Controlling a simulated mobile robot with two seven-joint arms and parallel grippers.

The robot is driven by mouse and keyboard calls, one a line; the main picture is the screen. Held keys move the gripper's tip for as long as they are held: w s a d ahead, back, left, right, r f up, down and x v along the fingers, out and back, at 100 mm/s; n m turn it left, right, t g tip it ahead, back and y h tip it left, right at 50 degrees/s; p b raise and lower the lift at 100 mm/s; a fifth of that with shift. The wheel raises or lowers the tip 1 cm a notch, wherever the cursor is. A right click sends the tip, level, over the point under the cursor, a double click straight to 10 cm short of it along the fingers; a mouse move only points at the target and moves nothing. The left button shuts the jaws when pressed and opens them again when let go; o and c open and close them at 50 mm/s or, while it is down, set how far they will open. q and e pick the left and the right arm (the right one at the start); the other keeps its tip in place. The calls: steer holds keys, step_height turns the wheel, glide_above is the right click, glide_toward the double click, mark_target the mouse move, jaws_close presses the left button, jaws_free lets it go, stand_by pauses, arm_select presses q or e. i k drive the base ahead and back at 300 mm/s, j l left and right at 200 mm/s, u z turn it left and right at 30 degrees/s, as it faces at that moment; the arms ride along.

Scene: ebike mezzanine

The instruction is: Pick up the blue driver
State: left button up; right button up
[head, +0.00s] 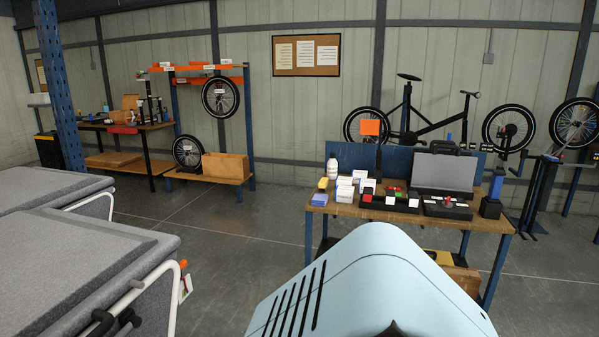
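I cannot pick out the blue driver for certain. A small blue upright thing (496,184) stands in or behind a black block (490,207) at the right end of the wooden workbench (400,214); it may be a driver handle, but it is too small to tell. A flat blue item (319,199) lies at the bench's front left corner. Neither of my grippers is in view. The large pale blue shell at the bottom appears to be part of my own body and hides part of the bench's front.
The bench also holds a white bottle (332,167), white boxes (345,190), black trays (391,201) and a grey-lidded case (443,174). Grey padded carts (70,270) stand at left. A bicycle (425,125) is behind the bench. Floor (225,245) between carts and bench is clear.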

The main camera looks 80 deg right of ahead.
mark_target(497, 178)
steer(key=l+z, duration=0.15)
steer(key=z, duration=1.3)
steer(key=l+z, duration=0.35)
steer(key=i+l+z, duration=0.1)
steer(key=z, duration=0.3)
steer(key=i+l+z, duration=0.15)
steer(key=z, duration=0.2)
steer(key=i+l+z, duration=0.65)
steer(key=i, duration=0.2)
steer(key=i+l, duration=0.15)
steer(key=i, duration=0.15)
steer(key=i+l, duration=0.2)
steer(key=i, duration=0.15)
